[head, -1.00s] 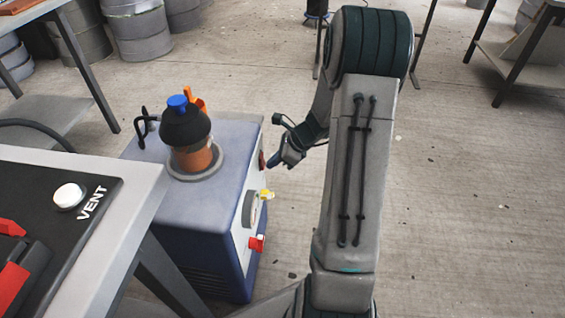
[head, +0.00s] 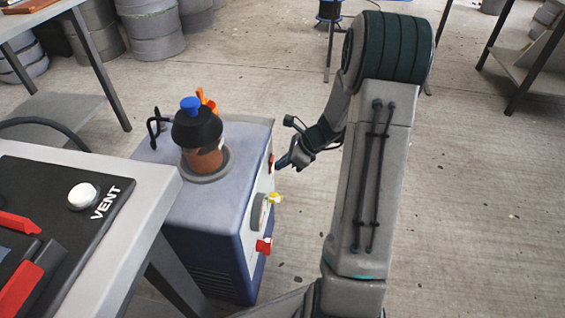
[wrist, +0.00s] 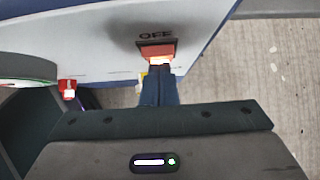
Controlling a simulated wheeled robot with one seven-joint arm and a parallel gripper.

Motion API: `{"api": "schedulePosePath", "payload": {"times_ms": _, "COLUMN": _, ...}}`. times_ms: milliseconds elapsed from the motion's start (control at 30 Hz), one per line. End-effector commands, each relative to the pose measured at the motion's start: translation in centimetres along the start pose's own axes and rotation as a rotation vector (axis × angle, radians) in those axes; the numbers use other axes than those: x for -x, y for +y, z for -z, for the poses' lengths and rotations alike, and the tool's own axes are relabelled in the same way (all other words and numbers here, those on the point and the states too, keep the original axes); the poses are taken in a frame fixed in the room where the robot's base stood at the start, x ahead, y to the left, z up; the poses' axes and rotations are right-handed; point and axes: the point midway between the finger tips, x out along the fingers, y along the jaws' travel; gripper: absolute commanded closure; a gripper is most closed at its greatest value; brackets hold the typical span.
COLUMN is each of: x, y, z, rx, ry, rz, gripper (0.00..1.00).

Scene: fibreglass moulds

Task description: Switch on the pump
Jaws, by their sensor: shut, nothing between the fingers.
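The pump (head: 222,215) is a blue-grey box on the floor with a light side panel. A small red rocker switch (head: 271,164) sits high on that panel. In the wrist view the switch (wrist: 157,50) has the word OFF above it. A bright orange-white strip shows at its lower edge, beside my fingertips. My gripper (head: 280,164) is shut and empty, its tip at the switch. In the wrist view the closed fingers (wrist: 159,72) meet the switch's lower edge; whether they touch it I cannot tell.
Below the switch are a round gauge (head: 258,211), a yellow part (head: 276,198) and a red part (head: 264,246). A black-capped jar (head: 203,160) tops the pump. A table with a VENT button (head: 83,196) stands at left.

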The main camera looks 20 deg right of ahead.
Motion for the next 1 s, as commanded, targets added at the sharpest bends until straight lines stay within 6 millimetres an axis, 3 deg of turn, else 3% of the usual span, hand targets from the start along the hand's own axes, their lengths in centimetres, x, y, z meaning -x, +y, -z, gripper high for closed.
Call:
{"api": "schedulePosePath", "payload": {"times_ms": 467, "x": 0.6, "y": 0.0, "z": -0.4, "rx": 0.000, "ry": 0.000, "rz": 0.001, "gripper": 1.00}}
{"api": "schedulePosePath", "payload": {"times_ms": 667, "x": 1.5, "y": -0.3, "z": 0.9, "rx": -0.003, "ry": 0.001, "rz": 0.001, "gripper": 1.00}}
{"api": "schedulePosePath", "payload": {"times_ms": 767, "x": 2.5, "y": -0.5, "z": 2.4, "rx": -0.001, "ry": 0.001, "rz": -0.001, "gripper": 1.00}}
{"api": "schedulePosePath", "payload": {"times_ms": 1000, "x": 8.0, "y": -0.5, "z": 3.2, "rx": 0.006, "ry": 0.001, "rz": -0.002, "gripper": 1.00}}
